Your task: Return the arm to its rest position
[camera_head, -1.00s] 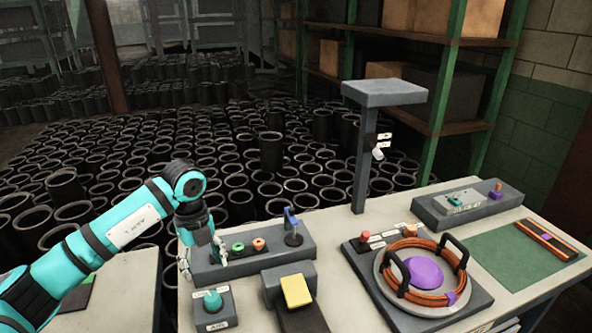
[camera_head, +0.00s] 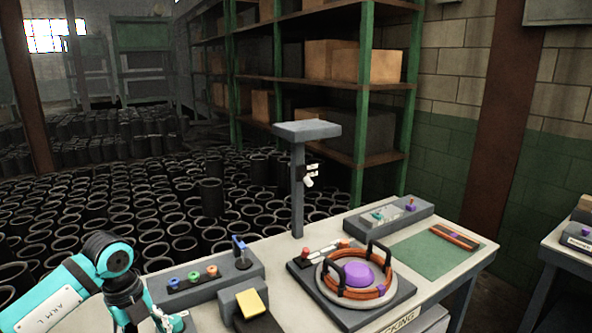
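My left arm (camera_head: 65,295), turquoise and black, comes in at the bottom left of the head view. Its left gripper (camera_head: 170,321) hangs at the bottom edge, over or beside the near left end of the workbench. Its grey fingers are small and partly cut off, so I cannot tell whether they are open or shut. I see nothing clearly held in them. My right arm and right gripper are not in view.
The workbench (camera_head: 428,283) carries a grey block with small coloured rings (camera_head: 193,276), a yellow pad (camera_head: 250,303), an orange coil around a purple dome (camera_head: 358,274), and a grey post (camera_head: 298,190). Many black sleeves (camera_head: 210,197) stand behind. Another table (camera_head: 565,262) is at right.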

